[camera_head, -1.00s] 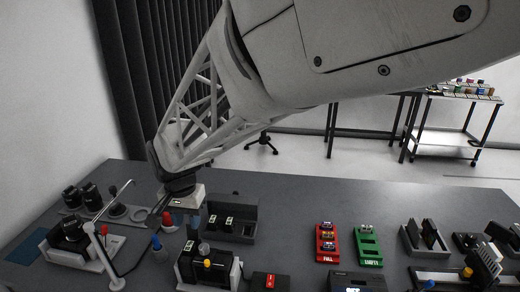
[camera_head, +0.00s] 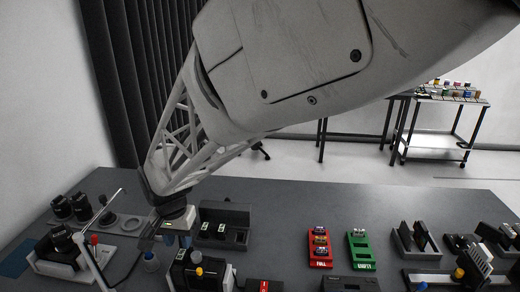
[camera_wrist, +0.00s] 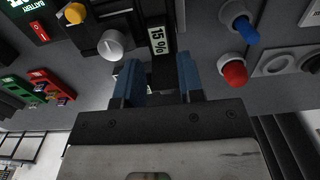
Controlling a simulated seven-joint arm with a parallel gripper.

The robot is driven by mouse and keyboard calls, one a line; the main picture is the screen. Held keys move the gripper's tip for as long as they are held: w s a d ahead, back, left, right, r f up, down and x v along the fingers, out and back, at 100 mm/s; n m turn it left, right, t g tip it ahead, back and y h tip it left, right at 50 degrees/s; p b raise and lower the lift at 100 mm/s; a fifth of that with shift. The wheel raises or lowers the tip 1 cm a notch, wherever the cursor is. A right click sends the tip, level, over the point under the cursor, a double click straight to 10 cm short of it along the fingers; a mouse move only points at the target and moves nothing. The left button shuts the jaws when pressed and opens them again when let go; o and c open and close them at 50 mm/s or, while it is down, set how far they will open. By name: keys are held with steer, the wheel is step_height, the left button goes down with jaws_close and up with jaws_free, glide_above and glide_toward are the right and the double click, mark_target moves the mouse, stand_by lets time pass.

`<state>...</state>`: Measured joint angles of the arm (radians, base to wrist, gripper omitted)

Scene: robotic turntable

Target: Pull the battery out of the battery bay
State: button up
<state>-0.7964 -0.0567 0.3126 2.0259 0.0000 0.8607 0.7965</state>
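A black camera-like device (camera_head: 190,272) with a yellow knob stands at the front left of the table. It also shows in the wrist view (camera_wrist: 92,25). A battery with a "15 %" label (camera_wrist: 157,40) sits upright at the device's side, just beyond my fingertips; the bay around it is mostly hidden. My gripper (camera_wrist: 158,68) has two blue-padded fingers apart, one on each side of the battery's line. I see no contact with the battery. In the head view my gripper (camera_head: 174,238) is low, just above and behind the device.
A dark open box (camera_head: 238,212) with two labelled batteries stands close behind the device. A red tray (camera_head: 320,264) and a green tray (camera_head: 361,265) lie to the right.

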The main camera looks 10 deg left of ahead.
mark_target(182, 253)
steer(key=shift+f, duration=2)
jaws_close()
steer(key=shift+r, duration=0.25)
steer(key=shift+r, duration=1.1)
steer(key=shift+r, duration=0.65)
steer(key=shift+r, duration=1.1)
steer(key=shift+r, duration=0.3)
